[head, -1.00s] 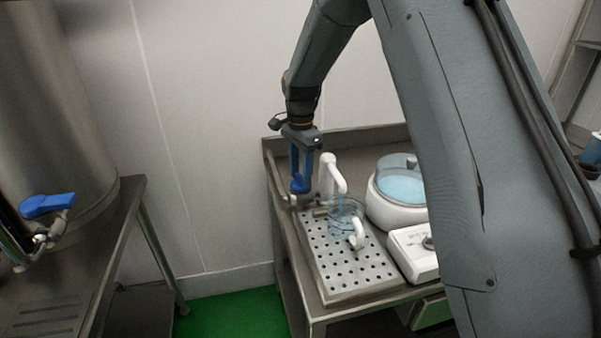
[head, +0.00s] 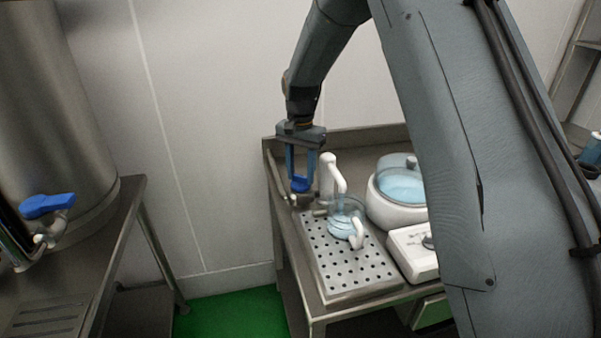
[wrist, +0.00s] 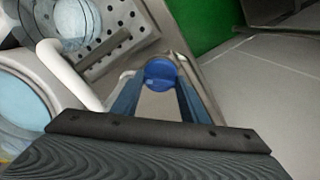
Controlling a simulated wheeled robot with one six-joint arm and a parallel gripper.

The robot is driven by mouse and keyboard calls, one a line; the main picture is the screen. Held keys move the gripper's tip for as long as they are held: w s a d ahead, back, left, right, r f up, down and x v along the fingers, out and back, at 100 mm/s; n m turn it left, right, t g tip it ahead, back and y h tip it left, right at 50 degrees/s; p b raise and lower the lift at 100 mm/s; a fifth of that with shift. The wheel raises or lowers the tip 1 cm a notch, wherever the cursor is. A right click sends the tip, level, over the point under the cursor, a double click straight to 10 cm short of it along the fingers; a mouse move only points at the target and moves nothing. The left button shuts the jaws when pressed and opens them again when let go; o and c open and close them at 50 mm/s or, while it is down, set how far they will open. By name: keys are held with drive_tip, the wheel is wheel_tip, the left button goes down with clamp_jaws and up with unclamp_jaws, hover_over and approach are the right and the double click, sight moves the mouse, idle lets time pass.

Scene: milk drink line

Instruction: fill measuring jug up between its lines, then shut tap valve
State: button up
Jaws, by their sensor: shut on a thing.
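The clear measuring jug (head: 345,226) with a white handle stands on the perforated drip tray (head: 340,288), under the white spout (head: 334,172). Pale blue liquid shows in its lower part; its lines are too small to read. In the wrist view the jug (wrist: 66,22) is at the upper left. My gripper (head: 301,182) points down at the back left of the tray, shut on the blue tap valve handle (head: 299,186). The blue handle sits between the blue fingers in the wrist view (wrist: 160,74).
A white round machine with pale blue liquid under a clear lid (head: 400,190) stands right of the jug. A white control box (head: 412,250) is in front of it. Another bench with a steel tank (head: 60,110) and blue-handled tap (head: 47,205) is at left.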

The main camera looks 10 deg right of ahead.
sight(300, 176)
drive_tip(key=shift+r, duration=0.15)
drive_tip(key=o, duration=1.1)
drive_tip(key=shift+r+b, duration=1.1)
drive_tip(key=shift+r, duration=2.75)
